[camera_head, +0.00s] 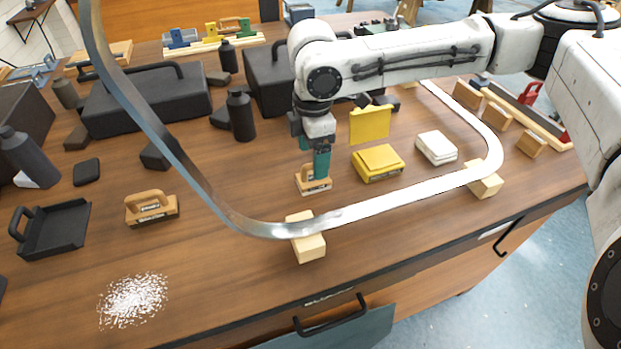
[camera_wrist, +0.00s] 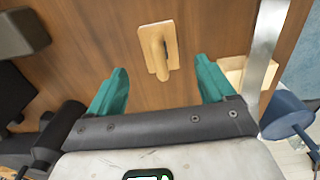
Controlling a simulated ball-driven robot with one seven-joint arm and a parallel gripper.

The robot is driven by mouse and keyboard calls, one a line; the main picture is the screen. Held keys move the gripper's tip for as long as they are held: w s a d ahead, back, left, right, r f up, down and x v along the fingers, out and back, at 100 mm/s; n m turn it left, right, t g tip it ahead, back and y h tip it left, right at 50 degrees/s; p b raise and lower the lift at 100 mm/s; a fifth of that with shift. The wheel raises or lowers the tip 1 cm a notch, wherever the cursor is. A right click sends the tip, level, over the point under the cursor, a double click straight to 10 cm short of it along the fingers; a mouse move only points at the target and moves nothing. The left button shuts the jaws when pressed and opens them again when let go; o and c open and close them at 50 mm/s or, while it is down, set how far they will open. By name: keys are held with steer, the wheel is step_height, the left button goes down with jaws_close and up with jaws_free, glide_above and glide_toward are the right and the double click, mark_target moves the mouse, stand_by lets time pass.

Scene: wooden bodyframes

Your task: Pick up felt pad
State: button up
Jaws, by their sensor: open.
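A small wooden block with a handle on top (camera_head: 315,187) lies on the table below my gripper (camera_head: 320,165). It has a pale layer under it and may be the felt pad; no label is readable. In the wrist view this block (camera_wrist: 150,50) lies flat on the table, beyond and between the teal fingertips (camera_wrist: 161,66). My gripper is open, with nothing between its fingers. A similar handled block (camera_head: 151,208) lies further left. A stack of white pads or cloths (camera_head: 436,147) lies to the right, inside the metal strip.
A curved metal strip (camera_head: 385,204) on wooden blocks (camera_head: 309,248) loops around the handled block and my gripper. A yellow stack (camera_head: 378,166) is close on the right. A black dustpan (camera_head: 55,230) and white shavings (camera_head: 133,301) lie left. Dark boxes and bottles (camera_head: 240,116) stand behind.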

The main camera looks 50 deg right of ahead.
mark_target(305, 180)
steer(key=shift+f, duration=2.85)
steer(key=c, duration=1.2)
